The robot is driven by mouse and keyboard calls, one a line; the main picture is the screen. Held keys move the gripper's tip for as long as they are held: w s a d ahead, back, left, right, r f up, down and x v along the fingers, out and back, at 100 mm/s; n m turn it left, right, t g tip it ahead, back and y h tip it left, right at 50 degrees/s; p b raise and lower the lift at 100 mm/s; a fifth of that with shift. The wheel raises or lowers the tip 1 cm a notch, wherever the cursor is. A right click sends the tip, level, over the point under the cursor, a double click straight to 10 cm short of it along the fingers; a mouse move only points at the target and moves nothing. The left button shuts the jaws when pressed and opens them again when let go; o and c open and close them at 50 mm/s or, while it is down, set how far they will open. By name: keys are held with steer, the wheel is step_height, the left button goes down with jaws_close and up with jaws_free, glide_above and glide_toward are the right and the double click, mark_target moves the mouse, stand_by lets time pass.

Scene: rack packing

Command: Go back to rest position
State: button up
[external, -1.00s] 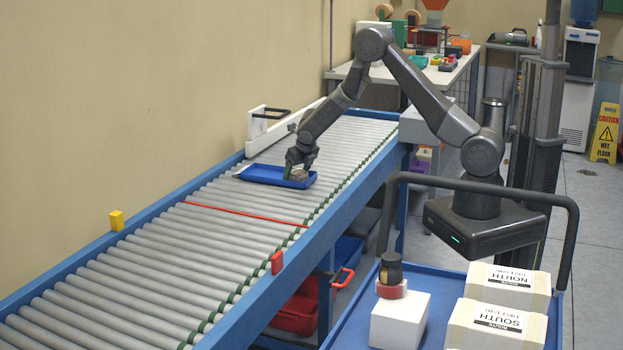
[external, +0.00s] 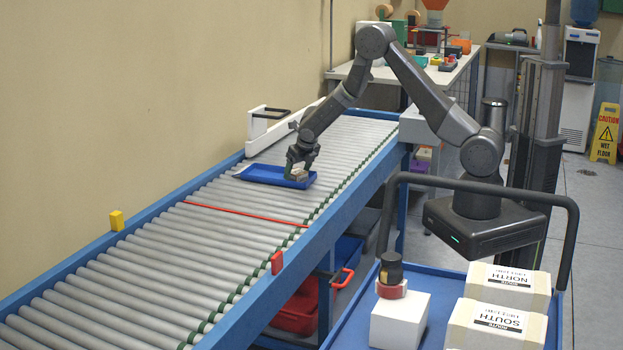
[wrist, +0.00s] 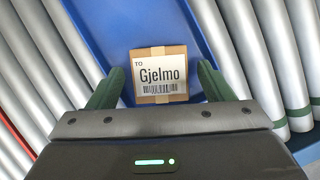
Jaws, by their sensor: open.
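My gripper (external: 301,175) is over the blue tray on the conveyor. In the wrist view my gripper (wrist: 160,88) is open, with one green finger on each side of a small brown box and a gap at both sides. The box (wrist: 175,88) carries a white label reading "TO Gjelmo" with a barcode. It lies in the blue tray (wrist: 95,20). In the external view the box (external: 299,173) is partly hidden by the fingers, and the tray (external: 262,175) shows to the left of it.
The roller conveyor (external: 150,256) has a red line across it and a white gate arm (external: 256,130) beyond the tray. A blue cart (external: 345,320) with boxes marked North and South stands at the front right. A workbench (external: 345,73) is at the back.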

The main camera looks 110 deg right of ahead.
steer(key=v, duration=1.1)
steer(key=x, duration=1.1)
steer(key=shift+d+f, duration=0.2)
steer(key=shift+f, duration=0.15)
steer(key=shift+w+d+r, duration=0.15)
steer(key=shift+r, duration=0.1)
step_height(320, 180, up, 9)
steer(key=w+a+n+t+b, duration=0.1)
steer(key=w+a+n+b, duration=0.2)
steer(key=w+a, duration=1.15)
steer(key=w+a+n+b, duration=0.1)
steer(key=w+a, duration=0.2)
steer(key=a, duration=0.4)
steer(key=w+a+n+t+y+b, duration=0.1)
steer(key=w+a, duration=0.2)
steer(key=a, duration=0.5)
steer(key=w+a+n+b, duration=0.1)
steer(key=w+a, duration=0.2)
steer(key=a, duration=0.4)
step_height(320, 180, down, 10)
steer(key=shift+s+d+b, duration=0.1)
steer(key=shift+b, duration=0.2)
